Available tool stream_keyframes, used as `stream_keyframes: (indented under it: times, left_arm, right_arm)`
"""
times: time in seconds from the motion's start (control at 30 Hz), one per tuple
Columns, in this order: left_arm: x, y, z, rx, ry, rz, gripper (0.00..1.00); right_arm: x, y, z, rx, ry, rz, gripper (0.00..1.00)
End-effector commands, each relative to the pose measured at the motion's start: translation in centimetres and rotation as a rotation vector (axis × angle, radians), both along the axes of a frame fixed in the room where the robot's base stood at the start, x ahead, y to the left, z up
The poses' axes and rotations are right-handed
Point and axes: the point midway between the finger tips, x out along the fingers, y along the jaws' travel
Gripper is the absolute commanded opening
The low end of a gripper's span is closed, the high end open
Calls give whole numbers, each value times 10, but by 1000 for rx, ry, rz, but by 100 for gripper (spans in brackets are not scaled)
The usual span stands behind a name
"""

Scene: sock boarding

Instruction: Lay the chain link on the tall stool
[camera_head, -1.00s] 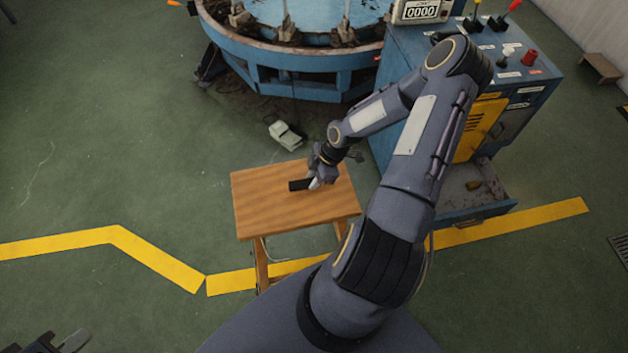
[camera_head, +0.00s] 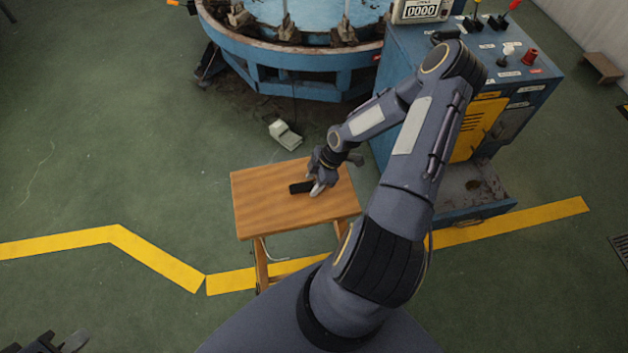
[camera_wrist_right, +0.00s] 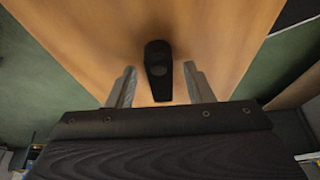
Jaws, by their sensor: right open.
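The chain link (camera_head: 301,187) is a small black piece lying on the wooden top of the tall stool (camera_head: 262,212). My right gripper (camera_head: 317,187) is low over the stool top at the link's right end. In the right wrist view, the gripper (camera_wrist_right: 160,88) is open, with one finger on each side of the link (camera_wrist_right: 158,62) and a gap to both. The link's far end reaches beyond the fingertips. My left gripper (camera_head: 74,341) is partly cut off at the bottom left corner, away from the stool; its opening is unclear.
A blue control cabinet (camera_head: 535,75) with an open lower drawer (camera_head: 480,190) stands right of the stool. A round blue machine (camera_head: 300,62) stands behind, with a pale foot pedal (camera_head: 285,134) on the floor. The floor left of the stool is clear.

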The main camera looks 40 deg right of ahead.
Motion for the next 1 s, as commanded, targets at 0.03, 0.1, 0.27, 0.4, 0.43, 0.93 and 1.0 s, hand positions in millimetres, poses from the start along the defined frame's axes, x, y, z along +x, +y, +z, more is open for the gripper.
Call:
stream_keyframes:
  times: [0.03, 0.1, 0.27, 0.4, 0.43, 0.93, 1.0]
  left_arm:
    - [0, 0, 4, 0, 0, 0, 0]
    - [0, 0, 2, 0, 0, 0, 0]
    - [0, 0, 0, 0, 0, 0, 0]
    - [0, 0, 0, 0, 0, 0, 0]
    - [0, 0, 0, 0, 0, 0, 0]
    - [0, 0, 2, 0, 0, 0, 0]
    - [0, 0, 2, 0, 0, 0, 0]
  right_arm:
    - [0, 0, 4, 0, 0, 0, 47]
    - [-1, -3, 9, -2, -1, -3, 47]
    - [-7, -14, 36, -5, -3, -4, 47]
    - [-13, -25, 65, -4, -2, -4, 47]
    - [-14, -27, 71, -5, -1, -5, 47]
    - [-23, -26, 142, -42, 58, -42, 47]
    - [-25, -15, 165, -79, 98, -96, 47]
